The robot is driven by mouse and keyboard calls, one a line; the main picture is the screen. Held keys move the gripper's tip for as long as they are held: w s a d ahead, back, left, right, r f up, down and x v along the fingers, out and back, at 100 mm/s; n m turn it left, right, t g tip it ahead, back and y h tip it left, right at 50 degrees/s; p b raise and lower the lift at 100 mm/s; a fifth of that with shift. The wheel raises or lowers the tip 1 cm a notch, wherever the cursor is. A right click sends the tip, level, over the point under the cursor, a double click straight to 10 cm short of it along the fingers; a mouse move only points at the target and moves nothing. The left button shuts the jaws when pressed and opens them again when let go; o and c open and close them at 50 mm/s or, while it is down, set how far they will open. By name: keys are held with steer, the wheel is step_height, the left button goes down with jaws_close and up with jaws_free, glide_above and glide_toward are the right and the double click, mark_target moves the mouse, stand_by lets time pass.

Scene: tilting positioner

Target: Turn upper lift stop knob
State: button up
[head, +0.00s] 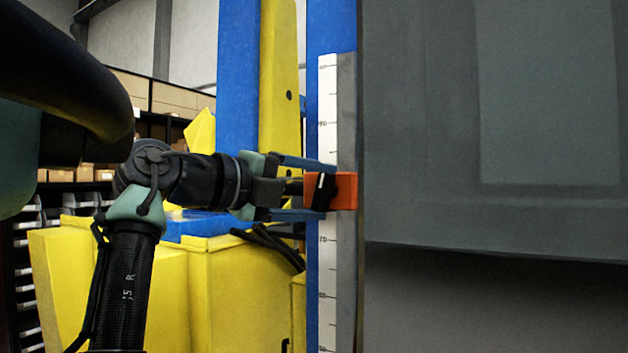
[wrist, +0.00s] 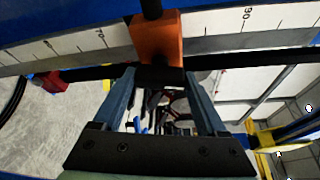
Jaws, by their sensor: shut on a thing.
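The upper lift stop is an orange block (head: 346,190) on the white scale (head: 327,110) of the blue column in the head view. Its black knob (head: 320,192) with a white line faces my arm. My gripper (head: 325,189) reaches in from the left, one blue finger above the knob and one below, shut on it. In the wrist view the orange block (wrist: 157,38) is at top centre, and the dark knob (wrist: 159,76) sits between the fingertips of my gripper (wrist: 160,74). The finger contact is partly hidden.
A large grey panel (head: 495,120) fills the right of the head view, close beside the scale. A yellow machine body (head: 200,285) stands below my arm. A red block (wrist: 50,81) sits further left along the scale in the wrist view. Shelves with boxes stand behind.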

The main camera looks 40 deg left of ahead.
steer(key=shift+r+m+g+y+p, duration=0.1)
steer(key=shift+m+g+y+p, duration=0.4)
steer(key=shift+m, duration=0.7)
steer(key=o, duration=1.3)
steer(key=shift+d, duration=0.2)
